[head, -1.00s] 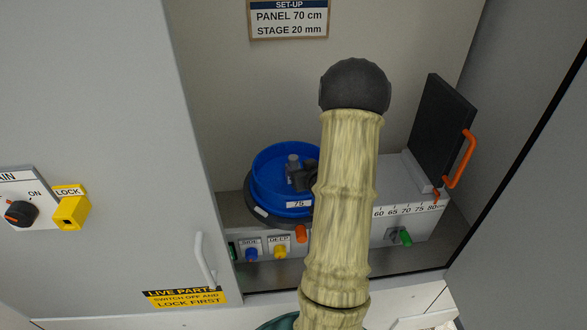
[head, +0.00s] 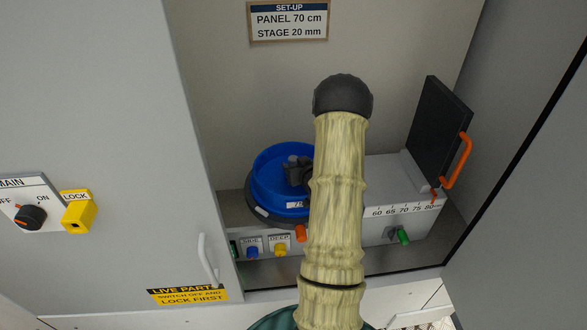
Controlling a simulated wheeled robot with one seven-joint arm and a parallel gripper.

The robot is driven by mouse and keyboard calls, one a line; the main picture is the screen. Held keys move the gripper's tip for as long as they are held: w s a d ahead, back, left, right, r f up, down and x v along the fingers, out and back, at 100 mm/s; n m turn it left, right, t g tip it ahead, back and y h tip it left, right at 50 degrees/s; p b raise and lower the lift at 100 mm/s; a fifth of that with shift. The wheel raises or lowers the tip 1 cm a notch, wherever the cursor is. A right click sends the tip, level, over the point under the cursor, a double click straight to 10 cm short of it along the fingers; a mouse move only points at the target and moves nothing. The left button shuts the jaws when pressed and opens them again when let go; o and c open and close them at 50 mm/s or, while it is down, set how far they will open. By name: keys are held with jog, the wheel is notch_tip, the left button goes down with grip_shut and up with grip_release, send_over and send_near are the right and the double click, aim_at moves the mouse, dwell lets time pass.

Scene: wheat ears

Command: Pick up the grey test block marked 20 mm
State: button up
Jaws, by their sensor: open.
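My arm rises through the middle of the head view and hides part of the cabinet. My gripper (head: 297,170), a small dark shape, is over the blue round tray (head: 262,172), partly behind my arm. It is open, though its fingertips are hard to make out. A small grey object stood in the tray a second ago; the gripper now covers it mostly or wholly. I cannot read a 20 mm mark on any block, nor tell whether the gripper touches one. The tray has a label, partly hidden, on its front.
A black panel (head: 437,128) with an orange handle (head: 459,160) stands right on a scale. Coloured knobs line the front, including a green one (head: 403,237). A set-up sign (head: 289,20) hangs behind. The main switch (head: 31,217) and yellow lock (head: 78,212) are left. Cabinet walls flank the opening.

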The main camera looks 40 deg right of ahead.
jog(key=shift+w+d+f, duration=0.1)
jog(key=shift+w+f, duration=0.1)
jog(key=shift+w, duration=0.2)
jog(key=c, duration=1.1)
